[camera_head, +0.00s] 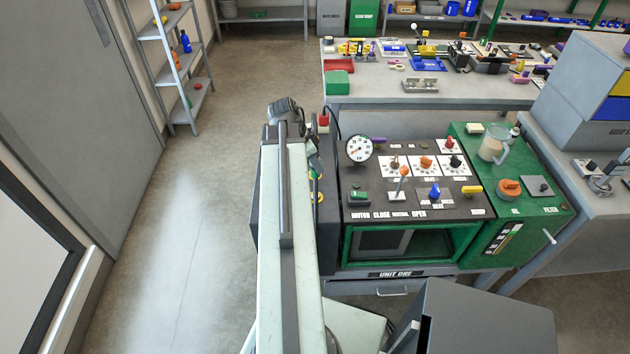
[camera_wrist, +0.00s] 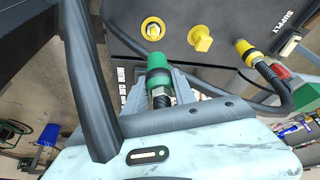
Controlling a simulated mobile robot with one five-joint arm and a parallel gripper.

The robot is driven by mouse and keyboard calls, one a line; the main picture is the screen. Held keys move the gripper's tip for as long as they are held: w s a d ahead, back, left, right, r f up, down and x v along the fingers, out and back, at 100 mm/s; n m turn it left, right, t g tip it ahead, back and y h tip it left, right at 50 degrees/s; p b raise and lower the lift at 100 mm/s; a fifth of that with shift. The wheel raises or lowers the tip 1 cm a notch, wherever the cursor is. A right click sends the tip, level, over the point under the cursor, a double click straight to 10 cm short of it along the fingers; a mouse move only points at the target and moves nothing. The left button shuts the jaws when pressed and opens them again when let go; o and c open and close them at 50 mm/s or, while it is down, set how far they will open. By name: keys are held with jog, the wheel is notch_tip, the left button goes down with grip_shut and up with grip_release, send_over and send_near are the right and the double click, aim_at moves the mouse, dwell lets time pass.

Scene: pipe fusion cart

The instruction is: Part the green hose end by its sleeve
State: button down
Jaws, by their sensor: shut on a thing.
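The green hose end (camera_wrist: 159,70), a green sleeve with a dark ribbed stem behind it, shows in the wrist view. My gripper (camera_wrist: 160,84) is shut on it, with a grey finger on each side. A yellow-ringed open port (camera_wrist: 152,28) is on the dark panel just beyond. Its face is visible and the hose end appears apart from it. In the head view my arm hides most of the gripper and hose end at the cart's left side.
A thick black hose (camera_wrist: 88,80) crosses the left. In the head view, open floor (camera_head: 190,190) lies left of the cart (camera_head: 410,200).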

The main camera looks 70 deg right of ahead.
jog(key=shift+r+p, duration=1.9)
jog(key=shift+r, duration=0.35)
jog(key=shift+f, duration=0.1)
